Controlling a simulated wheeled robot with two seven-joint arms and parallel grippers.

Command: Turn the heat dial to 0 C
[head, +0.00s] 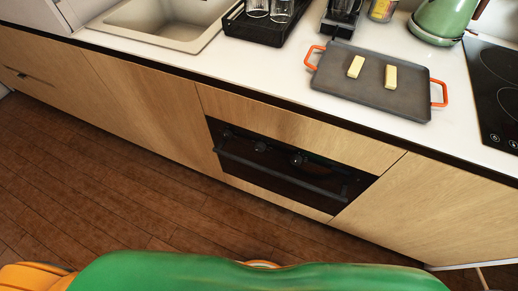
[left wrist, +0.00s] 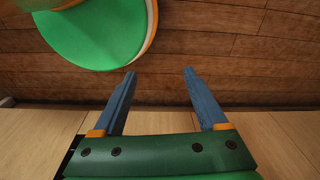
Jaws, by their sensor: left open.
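The black oven (head: 285,168) is set into the wooden cabinets under the counter in the head view. Several dark dials sit along its upper front, among them a left dial (head: 260,146) and a right dial (head: 297,159). Their markings are too small to read, so I cannot tell which is the heat dial or where it points. A handle bar runs below them. My left gripper (left wrist: 160,78) shows in the left wrist view, its two blue fingers apart with nothing between them. It is not in the head view. My right gripper is not in view.
A grey tray (head: 400,99) with orange handles holds two pale yellow sticks on the white counter. A green kettle (head: 437,20), a black hob (head: 500,90), a sink (head: 165,20) and a black rack (head: 265,30) with glasses stand around it. The wooden floor (head: 90,190) before the cabinets is clear.

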